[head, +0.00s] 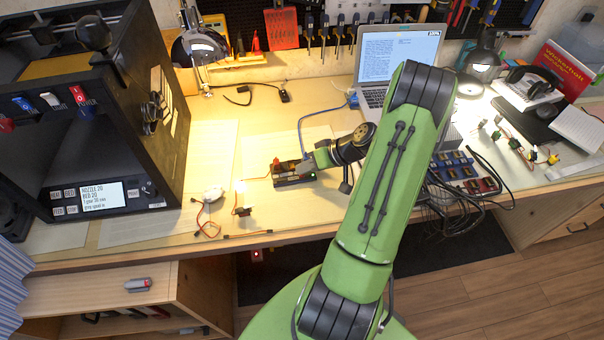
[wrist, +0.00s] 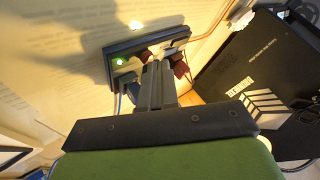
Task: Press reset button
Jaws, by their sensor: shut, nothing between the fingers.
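A small dark electronic board (head: 287,178) lies on the workbench, left of my arm in the head view. It also shows in the wrist view (wrist: 125,46), with a lit green light at its left end and red parts on its right. My gripper (head: 308,163) is shut and empty at the right end of this board. In the wrist view its two fingers (wrist: 155,72) are together, with their tips over the board and hiding part of it. I cannot tell whether the tips touch it. No reset button can be made out.
A black machine (head: 125,110) with switches and a lit screen stands at the left. A laptop (head: 398,62) is behind my arm. Loose wires (head: 207,215) lie left of the board, and several electronic modules (head: 463,172) with cables lie at the right.

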